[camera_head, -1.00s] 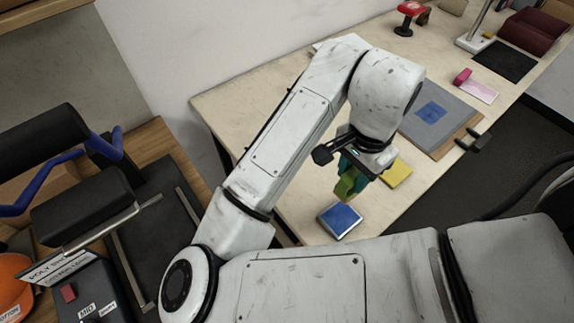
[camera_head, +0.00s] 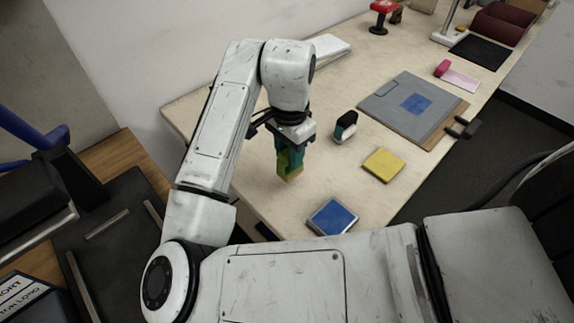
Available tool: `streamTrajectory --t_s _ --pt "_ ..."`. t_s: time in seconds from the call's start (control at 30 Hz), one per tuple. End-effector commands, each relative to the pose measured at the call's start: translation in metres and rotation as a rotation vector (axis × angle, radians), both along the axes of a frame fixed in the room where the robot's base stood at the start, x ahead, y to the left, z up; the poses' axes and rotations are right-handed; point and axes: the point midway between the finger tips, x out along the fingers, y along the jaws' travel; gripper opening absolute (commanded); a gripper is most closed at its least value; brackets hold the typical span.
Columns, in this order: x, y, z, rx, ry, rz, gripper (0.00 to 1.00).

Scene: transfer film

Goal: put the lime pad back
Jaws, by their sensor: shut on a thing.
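My gripper (camera_head: 287,150), with teal fingers, is shut on the lime pad (camera_head: 285,164), a small yellow-green block with a tan lower edge. It holds the pad over the left part of the pale table, pointing down. The fingers partly cover the pad. I cannot tell whether its lower edge touches the table.
On the table (camera_head: 235,190), a blue pad (camera_head: 332,217) lies near the front edge and a yellow pad (camera_head: 383,165) lies behind it. A dark and white object (camera_head: 345,127) stands right of my gripper. A grey board (camera_head: 385,108) with a blue square lies farther right.

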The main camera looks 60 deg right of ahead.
Motion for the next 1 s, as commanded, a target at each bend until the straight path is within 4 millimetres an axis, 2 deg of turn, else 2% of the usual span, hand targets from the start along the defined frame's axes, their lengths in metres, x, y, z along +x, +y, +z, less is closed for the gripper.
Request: streamTrajectory --t_s 0.13,0.33,0.77,0.8,1.0 --pt "0.008 -0.002 -0.015 0.0 -0.001 0.002 0.08" --pt "0.007 -0.002 -0.039 0.001 0.0 0.001 0.08" --pt "0.006 -0.002 -0.042 0.0 0.001 0.001 0.08" --pt "0.006 -0.002 -0.042 0.0 0.0 0.001 0.38" --pt "0.006 -0.002 -0.041 0.0 0.0 0.001 0.57"
